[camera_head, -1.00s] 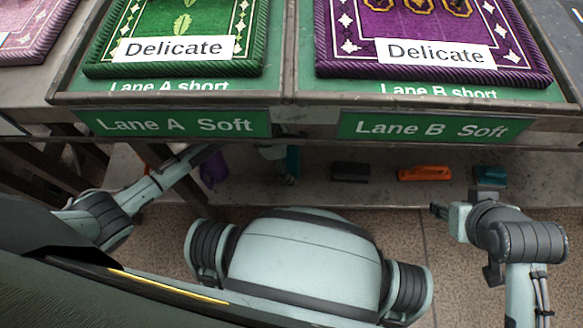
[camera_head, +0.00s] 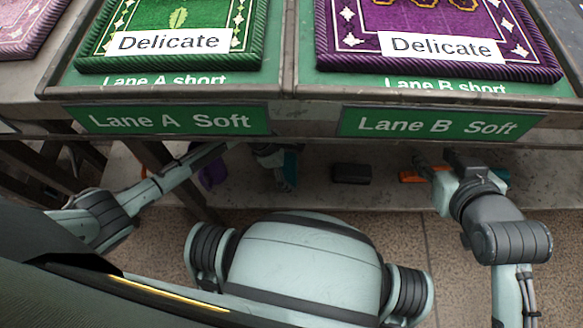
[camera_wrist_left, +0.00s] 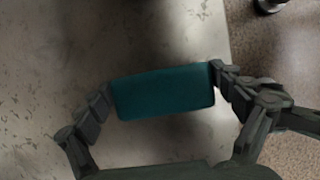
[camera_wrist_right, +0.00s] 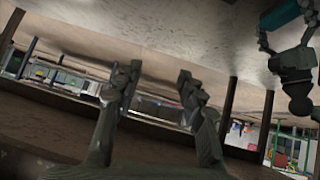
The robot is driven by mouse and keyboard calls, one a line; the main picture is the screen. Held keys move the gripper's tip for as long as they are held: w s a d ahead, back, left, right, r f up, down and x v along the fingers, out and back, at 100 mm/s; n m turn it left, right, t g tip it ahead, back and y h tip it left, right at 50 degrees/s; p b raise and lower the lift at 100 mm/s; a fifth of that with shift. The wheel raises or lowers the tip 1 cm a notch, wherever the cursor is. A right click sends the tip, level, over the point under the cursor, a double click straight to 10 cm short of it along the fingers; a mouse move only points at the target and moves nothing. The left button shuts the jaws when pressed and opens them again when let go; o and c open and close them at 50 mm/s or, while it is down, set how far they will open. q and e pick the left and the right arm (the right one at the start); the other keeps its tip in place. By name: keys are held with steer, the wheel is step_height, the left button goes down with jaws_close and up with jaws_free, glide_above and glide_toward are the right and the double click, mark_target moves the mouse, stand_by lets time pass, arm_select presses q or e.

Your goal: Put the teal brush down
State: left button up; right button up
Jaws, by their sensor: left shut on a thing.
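The teal brush (camera_wrist_left: 163,91) is a plain teal block between the fingers of my left gripper (camera_wrist_left: 160,98) in the left wrist view. That gripper is shut on it, with a finger against each end. Pale shelf surface shows behind it; I cannot tell whether the brush touches it. In the head view the brush (camera_head: 291,168) is partly hidden by my left gripper (camera_head: 280,180), under the counter. The right wrist view shows it at the top right (camera_wrist_right: 280,13). My right gripper (camera_wrist_right: 155,82) is open and empty; in the head view it is near the orange brush.
On the low shelf are a purple object (camera_head: 212,174), a black brush (camera_head: 351,173), an orange brush (camera_head: 410,176) and another teal object (camera_head: 502,174), partly hidden by my right arm. The counter above carries green (camera_head: 255,40) and purple (camera_head: 330,45) rugs.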

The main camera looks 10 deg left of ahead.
mark_target(291, 168)
arm_select(q)
steer(key=shift+f, duration=0.15)
steer(key=o, duration=1)
steer(key=shift+r, duration=0.25)
steer(key=p+v, duration=0.3)
steer(key=p, duration=0.1)
steer(key=shift+r, duration=0.1)
arm_select(e)
steer(key=s+d+f+m+g+h, duration=0.1)
steer(key=s+d+f+g+h, duration=0.2)
steer(key=s+d+f+g, duration=0.55)
arm_select(q)
steer(key=p+v, duration=0.4)
steer(key=shift+p, duration=0.4)
steer(key=shift+a, duration=0.1)
arm_select(e)
step_height(291, 168, down, 11)
steer(key=t+y, duration=0.1)
steer(key=shift+a, duration=0.2)
arm_select(q)
steer(key=shift+s, duration=0.1)
arm_select(e)
steer(key=shift+s+t, duration=0.15)
steer(key=shift+t, duration=0.1)
